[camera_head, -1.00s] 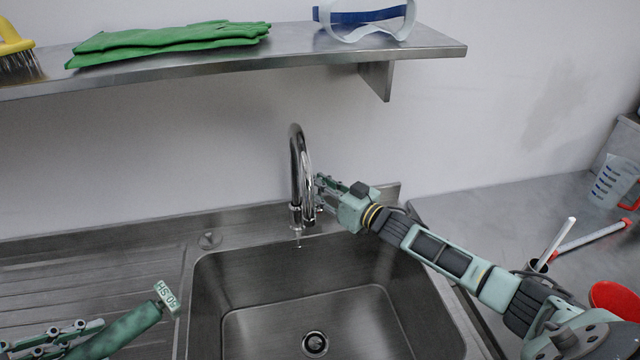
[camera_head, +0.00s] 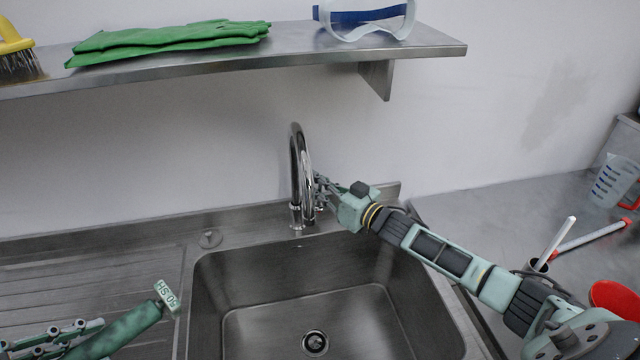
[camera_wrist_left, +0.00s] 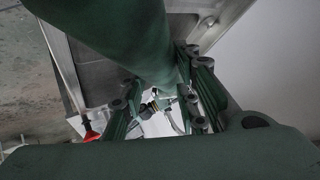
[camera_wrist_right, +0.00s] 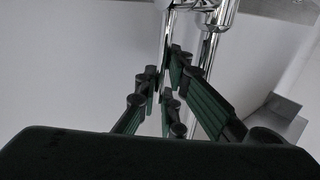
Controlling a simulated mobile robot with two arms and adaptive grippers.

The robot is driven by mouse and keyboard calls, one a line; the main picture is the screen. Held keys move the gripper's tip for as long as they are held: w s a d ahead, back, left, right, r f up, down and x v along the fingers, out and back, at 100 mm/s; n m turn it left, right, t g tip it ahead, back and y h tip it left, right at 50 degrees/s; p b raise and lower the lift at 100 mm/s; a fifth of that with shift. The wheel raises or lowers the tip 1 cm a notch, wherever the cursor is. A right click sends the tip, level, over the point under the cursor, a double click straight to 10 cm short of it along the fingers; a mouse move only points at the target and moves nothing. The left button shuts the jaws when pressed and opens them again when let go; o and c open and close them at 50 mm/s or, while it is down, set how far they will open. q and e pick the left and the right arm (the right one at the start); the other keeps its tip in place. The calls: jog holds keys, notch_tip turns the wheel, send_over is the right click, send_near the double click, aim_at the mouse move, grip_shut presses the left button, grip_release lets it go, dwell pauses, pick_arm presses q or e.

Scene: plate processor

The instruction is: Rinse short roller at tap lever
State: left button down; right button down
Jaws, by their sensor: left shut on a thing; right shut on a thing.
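The short roller (camera_head: 125,331) is a dark green cylinder with a pale end tag marked "50 SH", seen upside down. My left gripper (camera_head: 62,338) is shut on it at the lower left, over the ribbed drainboard and left of the basin. The roller also fills the upper middle of the left wrist view (camera_wrist_left: 120,40). The chrome tap (camera_head: 295,165) stands behind the sink, its spout arching up. My right gripper (camera_head: 322,190) is shut at the tap's right side, where the lever is; its fingers hide most of the lever. The right wrist view shows chrome pipes (camera_wrist_right: 212,50) beyond the fingers.
The steel sink basin (camera_head: 225,285) with its drain (camera_head: 314,343) is empty and open. A wall shelf (camera_head: 300,50) above holds green gloves (camera_head: 170,40), goggles (camera_head: 365,18) and a yellow brush (camera_head: 14,42).

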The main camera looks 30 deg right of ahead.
pick_arm(q)
jog(key=shift+f+b, duration=0.85)
pick_arm(e)
jog(key=shift+s+a+f+y, duration=0.1)
jog(key=shift+s+f+y, duration=0.15)
jog(key=shift+f+y, duration=0.1)
pick_arm(q)
jog(key=shift+f+b, duration=0.45)
jog(key=shift+f, duration=0.05)
pick_arm(e)
jog(key=shift+s+r+n+t, duration=0.15)
jog(key=shift+s+n+t, duration=0.1)
jog(key=shift+n+t, duration=0.2)
jog(key=shift+r, duration=0.1)
jog(key=c, duration=1.8)
grip_release()
jog(key=shift+c, duration=0.2)
jog(key=shift+s, duration=0.15)
jog(key=v, duration=1.1)
jog(key=shift+s, duration=0.35)
pick_arm(q)
jog(key=shift+r, duration=0.1)
